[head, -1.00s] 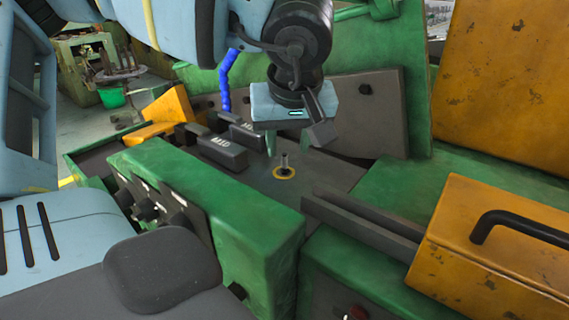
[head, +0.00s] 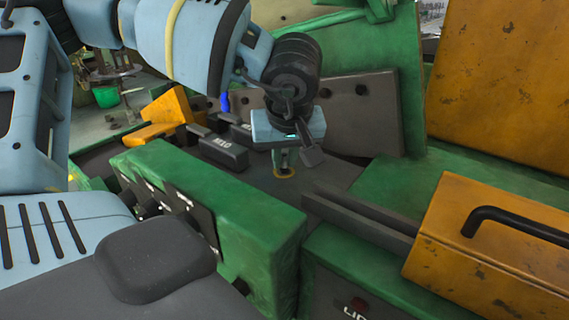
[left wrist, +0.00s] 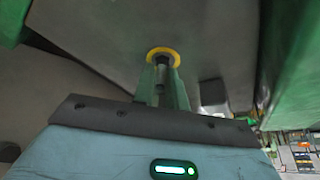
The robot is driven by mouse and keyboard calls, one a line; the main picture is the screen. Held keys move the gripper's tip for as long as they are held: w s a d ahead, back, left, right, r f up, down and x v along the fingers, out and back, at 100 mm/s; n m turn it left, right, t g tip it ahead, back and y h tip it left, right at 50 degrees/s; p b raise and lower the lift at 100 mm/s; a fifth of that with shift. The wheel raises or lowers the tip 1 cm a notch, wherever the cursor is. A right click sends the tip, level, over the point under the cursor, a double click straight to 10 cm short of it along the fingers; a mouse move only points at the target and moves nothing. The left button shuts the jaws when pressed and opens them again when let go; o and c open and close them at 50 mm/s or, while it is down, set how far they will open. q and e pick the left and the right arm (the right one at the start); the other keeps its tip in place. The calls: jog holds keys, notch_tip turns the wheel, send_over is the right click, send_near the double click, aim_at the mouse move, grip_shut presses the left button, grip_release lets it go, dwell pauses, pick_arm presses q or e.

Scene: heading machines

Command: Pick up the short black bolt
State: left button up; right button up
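A yellow ring (head: 285,175) lies on the dark machine bed, and the bolt stands upright in it. In the head view the bolt is hidden behind my left gripper (head: 284,160), which points straight down just above the ring. In the left wrist view the yellow ring (left wrist: 151,52) surrounds the dark bolt (left wrist: 161,58). The two green fingers of my left gripper (left wrist: 162,72) lie on either side of it, with a gap between them. Contact with the bolt cannot be made out. My right gripper is not in view.
Black labelled blocks (head: 223,152) sit left of the ring, beside a yellow bracket (head: 160,115). A green housing (head: 220,205) stands in front. A dark rail (head: 360,215) and an orange box (head: 490,245) with a black handle lie to the right. A dark plate stands behind.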

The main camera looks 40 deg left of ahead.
aim_at(285, 154)
pick_arm(q)
grip_shut()
